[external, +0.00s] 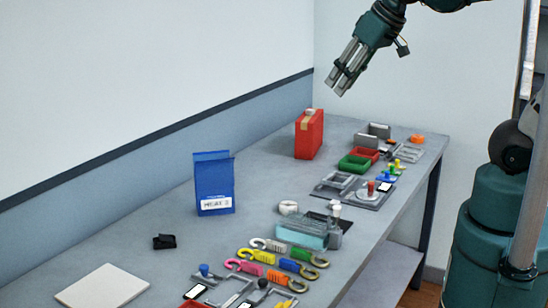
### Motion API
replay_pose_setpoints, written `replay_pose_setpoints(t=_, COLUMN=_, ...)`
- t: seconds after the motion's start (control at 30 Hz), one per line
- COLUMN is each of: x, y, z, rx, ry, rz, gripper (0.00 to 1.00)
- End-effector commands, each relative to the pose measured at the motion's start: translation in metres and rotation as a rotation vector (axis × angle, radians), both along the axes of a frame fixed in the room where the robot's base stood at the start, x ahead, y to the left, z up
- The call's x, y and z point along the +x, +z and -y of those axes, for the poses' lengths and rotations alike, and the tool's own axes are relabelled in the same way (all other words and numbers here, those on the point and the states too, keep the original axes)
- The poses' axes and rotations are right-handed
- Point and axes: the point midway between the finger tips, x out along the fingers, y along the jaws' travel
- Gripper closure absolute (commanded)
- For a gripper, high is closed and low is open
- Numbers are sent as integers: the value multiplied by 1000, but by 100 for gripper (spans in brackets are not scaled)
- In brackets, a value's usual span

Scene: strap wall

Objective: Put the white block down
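My gripper (340,83) is high above the far part of the table, pointing down and to the left. Its grey fingers lie close together, and I cannot tell whether they are open or shut. No white block shows between them. A flat white slab (103,287) lies on the table at the front left, far from my gripper. I cannot tell whether it is the white block. A small round white piece (288,207) sits near the table's middle.
A red box (309,134) and a blue bag (213,183) stand on the grey table (150,215). Several coloured hooks (270,258), a clear teal box (303,234) and small trays (355,163) crowd the right side. A black piece (164,241) lies at left, with bare table around it.

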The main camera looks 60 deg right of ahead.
Motion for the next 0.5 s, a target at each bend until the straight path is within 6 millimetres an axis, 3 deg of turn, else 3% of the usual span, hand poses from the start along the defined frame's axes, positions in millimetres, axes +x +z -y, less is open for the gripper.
replay_pose_setpoints(t=0.2, x=-33, y=-20, z=-20, rx=-32, ry=95, rz=35, gripper=69)
replay_pose_setpoints(t=0.5, x=-51, y=-34, z=-30, rx=-53, ry=153, rz=59, gripper=69)
